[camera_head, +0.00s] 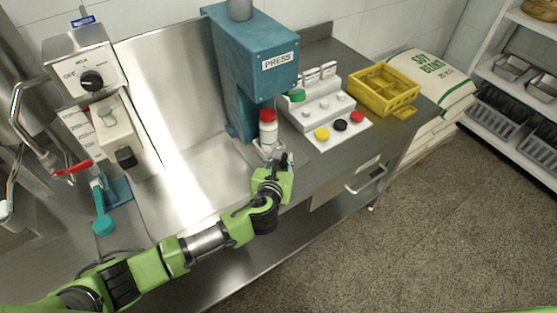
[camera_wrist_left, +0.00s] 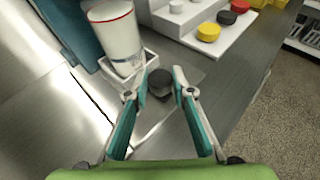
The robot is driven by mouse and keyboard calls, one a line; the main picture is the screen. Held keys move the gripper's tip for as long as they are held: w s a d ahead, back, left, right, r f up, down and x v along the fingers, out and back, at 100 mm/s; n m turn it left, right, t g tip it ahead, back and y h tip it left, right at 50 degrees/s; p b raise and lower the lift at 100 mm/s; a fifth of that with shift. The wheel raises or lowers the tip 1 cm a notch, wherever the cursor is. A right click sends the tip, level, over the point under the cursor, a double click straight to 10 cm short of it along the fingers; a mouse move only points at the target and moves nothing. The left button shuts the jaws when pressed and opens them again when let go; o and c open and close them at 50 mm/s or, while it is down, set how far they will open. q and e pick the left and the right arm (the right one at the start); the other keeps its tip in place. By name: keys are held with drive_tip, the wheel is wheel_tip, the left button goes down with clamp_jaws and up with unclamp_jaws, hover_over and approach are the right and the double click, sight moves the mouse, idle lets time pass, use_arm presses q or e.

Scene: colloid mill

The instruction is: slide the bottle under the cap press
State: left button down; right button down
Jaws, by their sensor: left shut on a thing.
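The white bottle (camera_head: 268,133) with a red cap (camera_head: 267,115) stands upright in a small white holder (camera_head: 259,151) at the foot of the blue cap press (camera_head: 257,62). In the head view the cap shows just below the press head; I cannot tell whether it is exactly in line. My left gripper (camera_head: 283,163) is shut on a dark round knob (camera_wrist_left: 160,83) in front of the holder. My right gripper is not in view.
A white stepped stand (camera_head: 318,115) with coloured caps and a yellow crate (camera_head: 384,90) are right of the press. A soy bean sack (camera_head: 436,80) lies beyond. Bare steel counter lies between.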

use_arm(q)
drive_tip(key=shift+w+d+r, duration=0.1)
drive_tip(key=shift+d+r, duration=0.05)
drive_tip(key=shift+r, duration=0.05)
drive_tip(key=c, duration=1.9)
unclamp_jaws()
drive_tip(key=shift+o, duration=0.9)
drive_tip(key=shift+w+d+f, duration=0.15)
drive_tip(key=shift+f, duration=0.05)
drive_tip(key=shift+s+a+r, duration=0.15)
drive_tip(key=shift+s+a, duration=0.05)
drive_tip(key=shift+s, duration=0.25)
drive_tip(key=v, duration=1.1)
drive_tip(key=shift+r, duration=0.15)
